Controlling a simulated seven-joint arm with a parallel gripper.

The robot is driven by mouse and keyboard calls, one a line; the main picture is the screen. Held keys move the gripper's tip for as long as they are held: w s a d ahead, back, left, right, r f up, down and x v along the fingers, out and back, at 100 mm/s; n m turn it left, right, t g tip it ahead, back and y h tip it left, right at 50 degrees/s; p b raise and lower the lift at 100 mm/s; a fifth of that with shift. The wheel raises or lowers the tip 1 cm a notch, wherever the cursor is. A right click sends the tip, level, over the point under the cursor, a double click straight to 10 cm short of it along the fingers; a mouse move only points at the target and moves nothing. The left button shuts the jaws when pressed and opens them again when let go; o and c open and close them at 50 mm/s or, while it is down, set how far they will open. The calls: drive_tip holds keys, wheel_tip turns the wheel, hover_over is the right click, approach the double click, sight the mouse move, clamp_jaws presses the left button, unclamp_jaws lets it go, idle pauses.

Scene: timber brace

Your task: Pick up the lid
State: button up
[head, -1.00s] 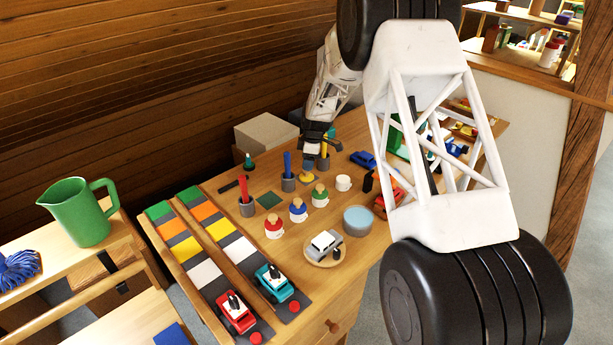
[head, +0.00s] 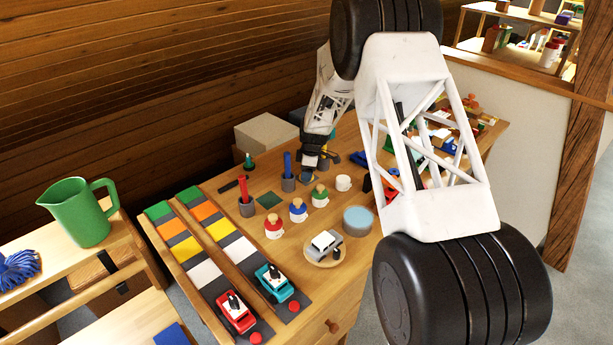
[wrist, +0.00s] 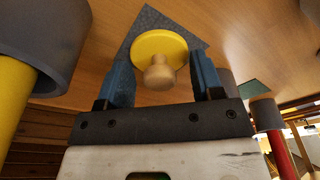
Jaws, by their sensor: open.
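The lid (wrist: 172,44) is a yellow disc with a round wooden knob, lying on a dark grey square mat (wrist: 147,20) in the wrist view. My gripper (wrist: 161,68) is open and empty, with one blue finger on each side of the knob. Whether the fingers touch the lid I cannot tell. In the head view my gripper (head: 312,166) is low over the tabletop behind the jars and hides most of the lid. A white pot without a lid (head: 343,183) stands to the right of the jars.
Grey cups holding a yellow rod (wrist: 14,110) and a red rod (wrist: 275,150) flank my gripper. Jars with red (head: 274,231), blue (head: 298,212) and green (head: 320,198) parts stand in front. A blue-topped round tin (head: 357,221) stands nearer the front edge.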

idle(0.5)
drive_tip(key=c, duration=1)
drive_tip(key=shift+r, duration=5)
drive_tip(key=s+d, duration=0.1)
drive_tip(key=d, duration=0.3)
drive_tip(key=s+d, duration=0.2)
drive_tip(key=d, duration=0.3)
drive_tip(key=s+d+r, duration=0.1)
drive_tip(key=s+d, duration=0.1)
drive_tip(key=d, duration=0.2)
drive_tip(key=shift+d, duration=0.25)
